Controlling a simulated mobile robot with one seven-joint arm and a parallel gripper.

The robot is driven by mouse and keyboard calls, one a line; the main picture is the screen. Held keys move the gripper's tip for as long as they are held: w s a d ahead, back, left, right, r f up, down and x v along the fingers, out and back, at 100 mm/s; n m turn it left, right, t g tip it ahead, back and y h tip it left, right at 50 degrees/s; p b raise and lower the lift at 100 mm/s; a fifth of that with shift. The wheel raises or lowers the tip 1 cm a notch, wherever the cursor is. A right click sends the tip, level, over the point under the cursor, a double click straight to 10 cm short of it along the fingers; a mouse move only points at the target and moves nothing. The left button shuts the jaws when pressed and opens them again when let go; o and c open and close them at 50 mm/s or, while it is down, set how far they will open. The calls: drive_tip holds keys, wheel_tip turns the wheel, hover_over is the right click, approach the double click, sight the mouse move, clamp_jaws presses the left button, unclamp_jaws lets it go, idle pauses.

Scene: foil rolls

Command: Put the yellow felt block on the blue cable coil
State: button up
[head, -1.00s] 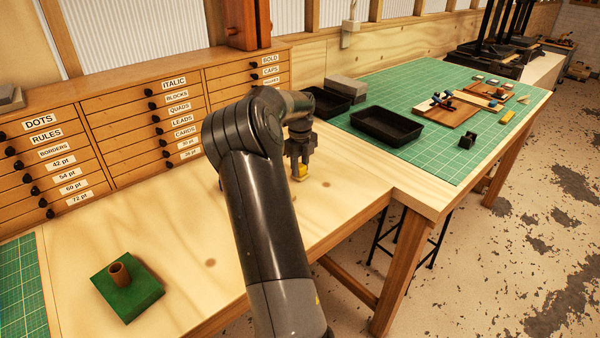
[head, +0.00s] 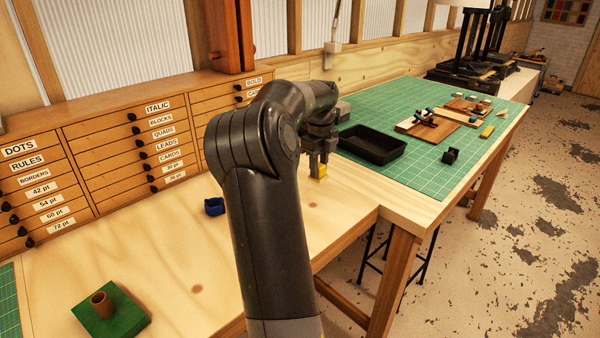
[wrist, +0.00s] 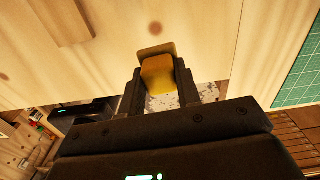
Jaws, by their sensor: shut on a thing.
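My gripper (head: 318,166) is shut on the yellow felt block (head: 321,171), over the wooden bench to the right of my arm in the head view. In the wrist view the yellow felt block (wrist: 158,76) sits between the two fingers. Its exact height above the bench is hard to tell. The blue cable coil (head: 214,206) lies on the bench to the left of my arm in the head view, in front of the drawers. The gripper is well apart from it. I cannot make out the coil in the wrist view.
A green block with a brown cylinder (head: 103,304) stands at the front left of the bench. Label-fronted drawers (head: 110,150) line the back. A black tray (head: 371,146) and several small items lie on the green mat (head: 420,170) at right. Bare bench surrounds the coil.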

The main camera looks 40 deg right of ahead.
drive_tip(key=shift+s+d+r, duration=0.15)
drive_tip(key=shift+s+r, duration=0.15)
drive_tip(key=shift+s, duration=0.15)
drive_tip(key=w+a+r+n, duration=0.4)
drive_tip(key=w+a+n, duration=0.8)
drive_tip(key=a+n, duration=0.5)
hover_over(214, 201)
wheel_tip(214, 201, down, 7)
drive_tip(key=shift+r, duration=0.15)
drive_tip(key=shift+f, duration=2.05)
drive_tip(key=o, duration=1)
drive_tip(key=shift+f, duration=0.1)
drive_tip(key=shift+c, duration=0.2)
